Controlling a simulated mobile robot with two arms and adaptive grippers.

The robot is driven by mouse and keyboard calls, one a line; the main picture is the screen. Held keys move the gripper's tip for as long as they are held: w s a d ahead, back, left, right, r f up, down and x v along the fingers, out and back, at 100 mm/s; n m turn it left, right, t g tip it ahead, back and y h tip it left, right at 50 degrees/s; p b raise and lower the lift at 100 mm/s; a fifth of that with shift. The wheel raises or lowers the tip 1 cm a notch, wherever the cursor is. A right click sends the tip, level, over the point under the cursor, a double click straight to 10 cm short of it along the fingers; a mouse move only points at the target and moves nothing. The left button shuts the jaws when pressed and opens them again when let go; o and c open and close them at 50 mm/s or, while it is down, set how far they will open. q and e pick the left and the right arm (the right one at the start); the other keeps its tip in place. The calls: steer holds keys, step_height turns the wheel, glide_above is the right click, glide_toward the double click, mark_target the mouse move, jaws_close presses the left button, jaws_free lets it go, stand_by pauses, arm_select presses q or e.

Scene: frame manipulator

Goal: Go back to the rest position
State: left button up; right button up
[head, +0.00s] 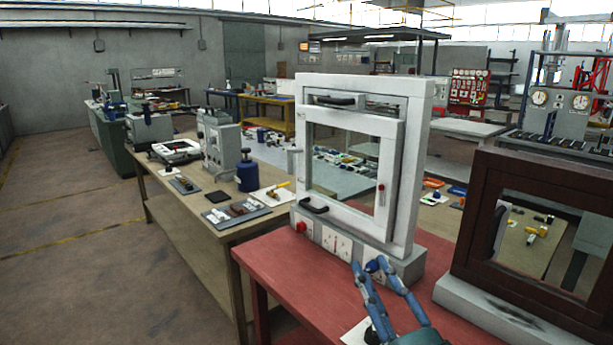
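My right gripper (369,267) comes in at the bottom centre, with two blue fingers spread apart and red table surface showing between them. It is open and appears empty. Its fingertips overlap the lower base of a white upright frame (417,150) in the picture; I cannot tell whether they touch it. The frame has a hinged inner panel with black handles at the top and bottom left. It stands on a red table (285,285). My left gripper is not in view.
A dark brown frame (468,215) on a grey base stands close at the right. A wooden workbench (190,222) with small parts and a blue container (247,175) is behind at the left. The floor (70,250) at the left is clear.

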steer(key=s+d+f+m+g+h, duration=0.25)
steer(key=f+m, duration=0.25)
steer(key=f, duration=0.3)
steer(key=s+d+f+m+g+h, duration=0.2)
steer(key=s+d+f+m+g, duration=0.15)
steer(key=f, duration=0.35)
steer(key=s+d+f+m+g+h, duration=0.25)
steer(key=d+f+m, duration=0.2)
steer(key=f, duration=0.35)
steer(key=s+a+f+m+g+y, duration=0.1)
steer(key=s+f+m+g, duration=0.4)
steer(key=s, duration=0.5)
steer(key=s+a+f+m+g, duration=0.1)
steer(key=s+f+m+g, duration=0.15)
steer(key=s+f, duration=0.65)
steer(key=s+f+g, duration=0.2)
steer(key=s+f, duration=0.1)
steer(key=f, duration=2.2)
steer(key=s+d+f+g, duration=0.1)
steer(key=s+d+f, duration=0.2)
steer(key=s+f, duration=1.3)
steer(key=shift+s+f+n, duration=0.2)
steer(key=shift+s+n, duration=0.25)
steer(key=shift+s, duration=0.2)
steer(key=shift+d, duration=0.1)
